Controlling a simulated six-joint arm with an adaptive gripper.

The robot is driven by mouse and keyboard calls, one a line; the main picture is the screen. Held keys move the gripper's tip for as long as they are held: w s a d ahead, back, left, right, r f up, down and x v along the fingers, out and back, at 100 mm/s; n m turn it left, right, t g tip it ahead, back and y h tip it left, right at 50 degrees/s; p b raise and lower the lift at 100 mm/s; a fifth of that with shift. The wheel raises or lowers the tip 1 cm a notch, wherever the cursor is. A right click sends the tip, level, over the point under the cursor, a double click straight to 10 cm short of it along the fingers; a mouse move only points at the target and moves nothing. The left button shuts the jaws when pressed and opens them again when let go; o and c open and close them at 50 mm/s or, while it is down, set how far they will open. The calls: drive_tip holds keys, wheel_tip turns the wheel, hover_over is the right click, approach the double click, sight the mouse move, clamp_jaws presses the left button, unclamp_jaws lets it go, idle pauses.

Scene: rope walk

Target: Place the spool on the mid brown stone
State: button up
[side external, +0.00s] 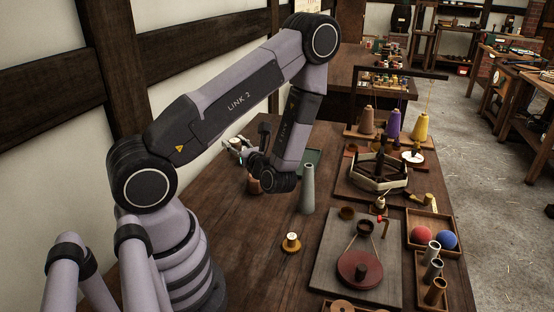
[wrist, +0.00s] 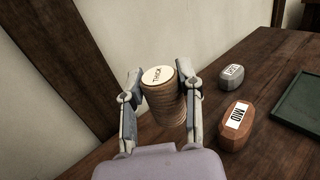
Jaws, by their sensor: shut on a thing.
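My gripper (wrist: 160,82) is shut on a round ribbed tan spool (wrist: 166,104) with a pale top, whose label seems to read "THICK". The spool is roughly upright between the two fingers. In the side view, my gripper (side external: 236,150) is at the far left of the table by the wall, partly behind my arm. The mid brown stone (wrist: 235,127) is a faceted block with a white "MID" label.
A grey stone (wrist: 231,78) with a small label lies behind the brown one. A dark green tray (wrist: 300,101) is at the right. A tall grey-green cone (side external: 308,190) and another small spool (side external: 291,239) stand nearer in the side view. The wall runs close on the left.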

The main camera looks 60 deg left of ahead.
drive_tip(key=w+a+f, duration=0.8)
drive_tip(key=w+a, duration=0.1)
drive_tip(key=shift+a+f, duration=0.15)
drive_tip(key=shift+f, duration=0.25)
drive_tip(key=shift+w+a+f, duration=0.15)
drive_tip(key=shift+w+f, duration=0.05)
drive_tip(key=shift+f, duration=0.1)
drive_tip(key=shift+w+f, duration=0.1)
drive_tip(key=shift+f, duration=1.5)
drive_tip(key=shift+f, duration=0.1)
drive_tip(key=o, duration=1)
